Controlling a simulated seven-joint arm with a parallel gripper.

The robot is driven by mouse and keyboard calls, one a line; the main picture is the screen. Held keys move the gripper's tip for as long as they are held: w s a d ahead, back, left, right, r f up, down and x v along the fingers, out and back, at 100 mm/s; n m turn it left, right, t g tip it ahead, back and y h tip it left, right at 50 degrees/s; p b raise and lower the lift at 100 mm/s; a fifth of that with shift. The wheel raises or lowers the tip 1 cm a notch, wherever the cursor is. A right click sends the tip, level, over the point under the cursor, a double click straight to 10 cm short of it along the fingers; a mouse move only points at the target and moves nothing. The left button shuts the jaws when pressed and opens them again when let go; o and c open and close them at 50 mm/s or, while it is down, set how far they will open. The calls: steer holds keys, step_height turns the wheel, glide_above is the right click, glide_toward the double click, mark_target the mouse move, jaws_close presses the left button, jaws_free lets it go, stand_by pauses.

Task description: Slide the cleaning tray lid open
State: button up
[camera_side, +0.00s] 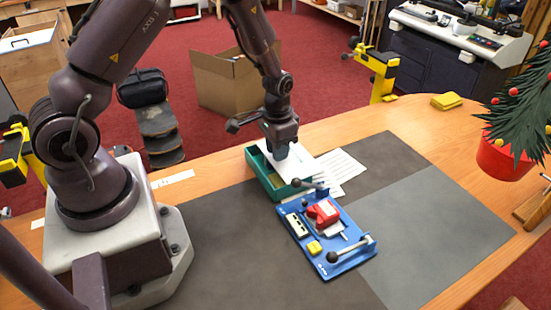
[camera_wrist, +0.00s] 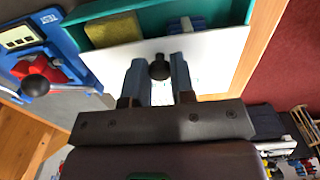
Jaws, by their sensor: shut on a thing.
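The cleaning tray (camera_side: 262,175) is a green open-topped box on the dark mat, and its teal wall shows at the top of the wrist view (camera_wrist: 215,12). Its white lid (camera_side: 300,163) covers part of it, and the lid also shows flat in the wrist view (camera_wrist: 215,50). The lid is partly open: a yellow-green sponge (camera_wrist: 113,30) and a blue brush-like item (camera_wrist: 187,25) show in the uncovered part. My gripper (camera_wrist: 160,75) is shut on the lid's black knob (camera_wrist: 159,68), with a finger on each side. In the side view my gripper (camera_side: 281,152) hides the knob.
A blue fixture (camera_side: 325,255) with a red block (camera_side: 322,211) and black-knobbed levers stands just in front of the tray. Printed sheets (camera_side: 341,167) lie beside the tray. A potted tree (camera_side: 505,158) is at the right edge. The grey mat (camera_side: 440,225) at right is clear.

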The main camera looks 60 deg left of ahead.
mark_target(296, 153)
steer(key=shift+w, duration=2.6)
steer(key=o, duration=0.4)
steer(key=shift+r, duration=5.05)
